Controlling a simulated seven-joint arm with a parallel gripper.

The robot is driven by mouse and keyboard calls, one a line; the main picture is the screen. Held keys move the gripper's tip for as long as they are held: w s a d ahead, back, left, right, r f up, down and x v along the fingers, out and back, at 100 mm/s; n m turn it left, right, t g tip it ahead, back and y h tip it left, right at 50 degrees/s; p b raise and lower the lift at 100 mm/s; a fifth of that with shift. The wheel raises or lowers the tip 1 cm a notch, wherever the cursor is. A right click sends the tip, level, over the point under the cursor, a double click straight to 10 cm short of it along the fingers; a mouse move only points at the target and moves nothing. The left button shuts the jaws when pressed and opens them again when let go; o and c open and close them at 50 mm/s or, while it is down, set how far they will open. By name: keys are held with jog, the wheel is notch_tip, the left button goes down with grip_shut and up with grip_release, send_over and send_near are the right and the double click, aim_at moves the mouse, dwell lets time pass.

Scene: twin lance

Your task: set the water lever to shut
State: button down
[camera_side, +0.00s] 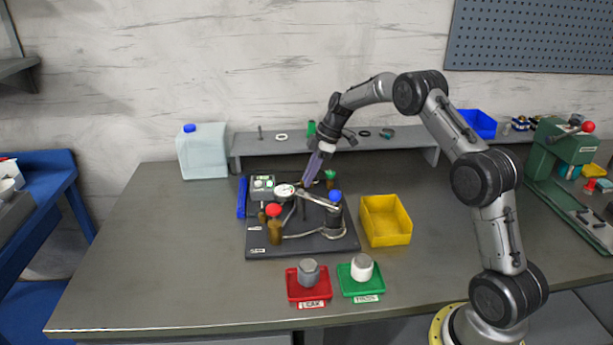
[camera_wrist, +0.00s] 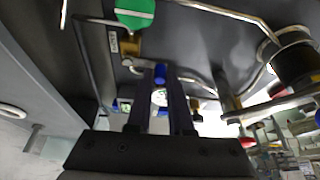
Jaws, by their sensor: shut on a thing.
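My gripper (camera_side: 309,180) reaches down over the back of the dark rig board (camera_side: 345,243) in the side view. In the wrist view my gripper (camera_wrist: 161,72) has its two long fingers close together on a small blue piece (camera_wrist: 160,73), which seems to be the water lever's handle. In the side view the fingers and nearby fittings hide this lever. Its angle to the pipe cannot be told. A green knob (camera_side: 330,174) on a brass fitting stands just right of the fingers; it also shows in the wrist view (camera_wrist: 134,12), apart from them.
A round gauge (camera_side: 285,191), a red knob (camera_side: 274,210), a blue knob (camera_side: 335,196) and bent pipes crowd the board. A yellow bin (camera_side: 386,222) stands at its right. Red (camera_side: 309,291) and green (camera_side: 346,286) trays are in front. A raised shelf (camera_side: 250,148) runs behind.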

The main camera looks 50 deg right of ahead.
jog(key=shift+s+d+n, duration=0.1)
jog(key=shift+d+n, duration=0.05)
jog(key=shift+n, duration=0.35)
jog(key=c, duration=0.8)
grip_release()
jog(key=shift+r, duration=0.1)
jog(key=v, duration=1.3)
jog(key=shift+d+r, duration=0.2)
jog(key=shift+r, duration=0.1)
